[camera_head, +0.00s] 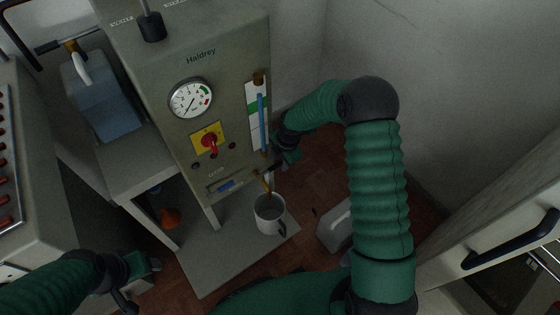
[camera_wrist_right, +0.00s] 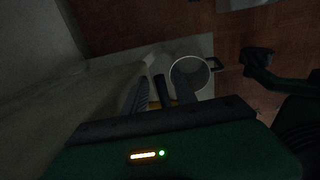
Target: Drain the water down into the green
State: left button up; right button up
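The grey Haldrey boiler (camera_head: 225,85) has a sight tube with a blue water column (camera_head: 261,120) on a white plate. A green band (camera_head: 252,110) lies beside the column, and the blue appears to reach above it. A brass-coloured spout (camera_head: 266,186) hangs over a white mug (camera_head: 269,214), which also shows in the right wrist view (camera_wrist_right: 190,73). My right gripper (camera_head: 272,165) is at the boiler's lower right edge, close to the spout. Its dark fingers (camera_wrist_right: 162,92) hide what may lie between them. My left gripper (camera_head: 150,264) is low at the left, away from the boiler; its opening is unclear.
A round gauge (camera_head: 191,98) and a red knob on a yellow plate (camera_head: 209,140) are on the boiler front. The mug stands on a pale low shelf (camera_head: 225,255). A blue-grey container (camera_head: 105,100) stands left. A black-handled cabinet (camera_head: 500,240) is at right.

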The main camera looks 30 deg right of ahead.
jog(key=c, duration=0.5)
jog(key=shift+a, duration=0.15)
grip_shut()
jog(key=shift+a, duration=0.1)
dwell(0.4)
